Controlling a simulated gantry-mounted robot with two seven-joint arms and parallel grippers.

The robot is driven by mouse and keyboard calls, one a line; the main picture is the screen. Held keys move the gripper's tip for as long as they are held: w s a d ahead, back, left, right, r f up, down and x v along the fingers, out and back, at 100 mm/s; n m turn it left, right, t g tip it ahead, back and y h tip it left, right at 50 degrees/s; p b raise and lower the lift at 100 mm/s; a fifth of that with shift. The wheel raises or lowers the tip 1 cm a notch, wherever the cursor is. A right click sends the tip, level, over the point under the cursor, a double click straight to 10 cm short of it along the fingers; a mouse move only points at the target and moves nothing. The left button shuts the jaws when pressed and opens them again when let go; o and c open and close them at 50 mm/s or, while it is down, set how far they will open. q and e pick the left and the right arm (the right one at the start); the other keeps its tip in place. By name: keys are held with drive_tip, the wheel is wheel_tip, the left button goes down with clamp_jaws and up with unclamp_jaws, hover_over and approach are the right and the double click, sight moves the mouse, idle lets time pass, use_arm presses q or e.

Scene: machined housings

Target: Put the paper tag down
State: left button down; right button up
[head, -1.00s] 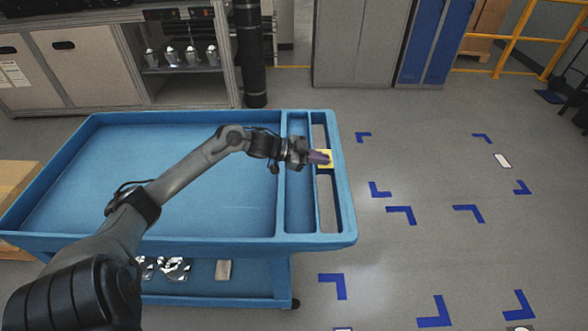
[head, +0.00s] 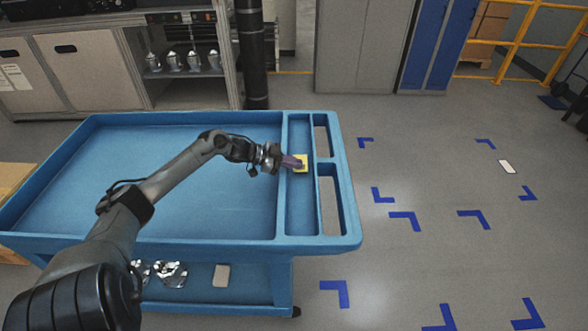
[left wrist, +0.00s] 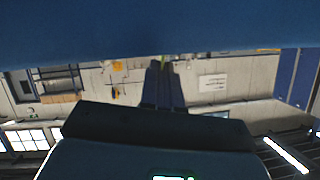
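The yellow paper tag (head: 303,168) is at the fingertips of my left gripper (head: 294,162), over the narrow long compartment of the blue cart (head: 180,243). The gripper's fingers are close together, and a thin yellow-green sliver of the tag (left wrist: 163,58) shows at their tips in the left wrist view. The fingers hide part of the tag. A blue cart surface lies close beyond the fingertips in that view; I cannot tell whether the tag touches it. My right gripper is not in view.
The cart's wide tray (head: 150,190) is empty. Two slots lie along its right end. Shiny metal parts (head: 168,273) and a pale block (head: 221,275) sit on the lower shelf. Blue corner marks (head: 405,220) and a white rectangle (head: 507,166) are on the open floor.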

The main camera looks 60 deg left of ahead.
use_arm(q)
drive_tip(key=shift+f, duration=0.85)
drive_tip(key=shift+f, duration=0.15)
drive_tip(key=c, duration=1.6)
unclamp_jaws()
drive_tip(key=shift+c, duration=0.2)
drive_tip(key=shift+s+a+r, duration=0.1)
drive_tip(key=shift+s+r, duration=0.15)
drive_tip(key=shift+s, duration=0.05)
drive_tip(key=p+v, duration=0.4)
drive_tip(key=v, duration=0.7)
drive_tip(key=shift+s, duration=0.15)
